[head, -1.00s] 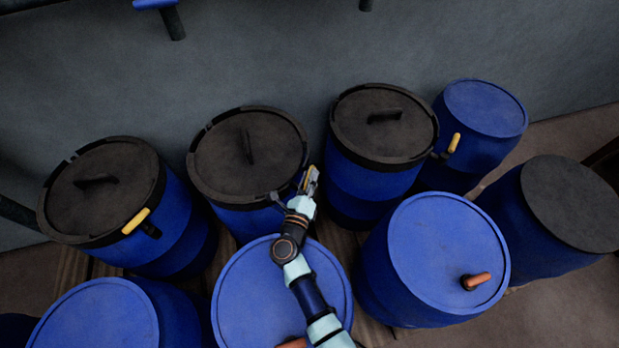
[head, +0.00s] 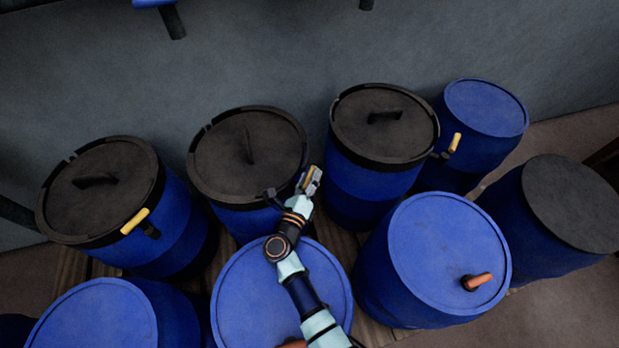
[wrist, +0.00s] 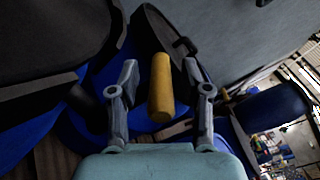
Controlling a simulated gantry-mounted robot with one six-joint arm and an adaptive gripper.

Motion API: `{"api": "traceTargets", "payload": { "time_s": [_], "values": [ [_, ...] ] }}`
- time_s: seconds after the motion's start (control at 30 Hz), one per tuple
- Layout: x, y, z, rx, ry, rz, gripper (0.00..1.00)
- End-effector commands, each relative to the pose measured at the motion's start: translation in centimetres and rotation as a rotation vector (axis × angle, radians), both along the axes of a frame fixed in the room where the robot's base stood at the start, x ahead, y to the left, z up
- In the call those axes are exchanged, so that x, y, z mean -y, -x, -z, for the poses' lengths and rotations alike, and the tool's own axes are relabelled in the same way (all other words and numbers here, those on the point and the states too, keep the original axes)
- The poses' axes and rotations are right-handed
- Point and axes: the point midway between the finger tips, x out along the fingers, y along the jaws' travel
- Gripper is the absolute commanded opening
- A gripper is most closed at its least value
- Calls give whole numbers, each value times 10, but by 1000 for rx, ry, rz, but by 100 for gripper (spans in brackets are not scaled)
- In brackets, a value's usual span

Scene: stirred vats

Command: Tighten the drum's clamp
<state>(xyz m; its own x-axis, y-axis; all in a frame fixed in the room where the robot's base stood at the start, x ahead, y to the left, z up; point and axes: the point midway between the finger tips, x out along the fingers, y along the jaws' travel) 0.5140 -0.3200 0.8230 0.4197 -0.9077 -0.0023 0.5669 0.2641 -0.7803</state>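The black-lidded blue drum (head: 249,150) stands in the back row, centre left in the head view. A yellow clamp handle (wrist: 160,88) points up the wrist view between my fingers. Only a sliver of yellow shows at my fingers in the head view. My gripper (head: 309,180) is at the drum's right rim. In the wrist view my gripper (wrist: 160,80) is open, one finger on each side of the handle, with a visible gap on both sides. Where the handle joins the clamp is hard to make out in the dark.
Black-lidded drums stand close on the left (head: 100,190) and right (head: 383,125), the left one with a yellow handle (head: 135,221). Blue-lidded drums (head: 447,252) (head: 265,290) crowd the front. A grey wall (head: 250,60) is behind. Gaps between drums are narrow.

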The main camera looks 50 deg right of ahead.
Motion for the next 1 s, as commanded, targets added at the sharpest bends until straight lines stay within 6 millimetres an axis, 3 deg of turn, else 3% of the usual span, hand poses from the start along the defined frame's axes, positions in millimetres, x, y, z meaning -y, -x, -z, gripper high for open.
{"api": "traceTargets", "payload": {
  "time_s": [0.27, 0.5, 0.7, 1.0],
  "values": [
    [0, 0, -10, 5, 1, 1, 48],
    [0, -1, -64, 10, 4, 1, 48],
    [0, 0, -95, 5, 2, 0, 48],
    [0, 0, -101, 0, 1, 1, 48]
  ]
}}
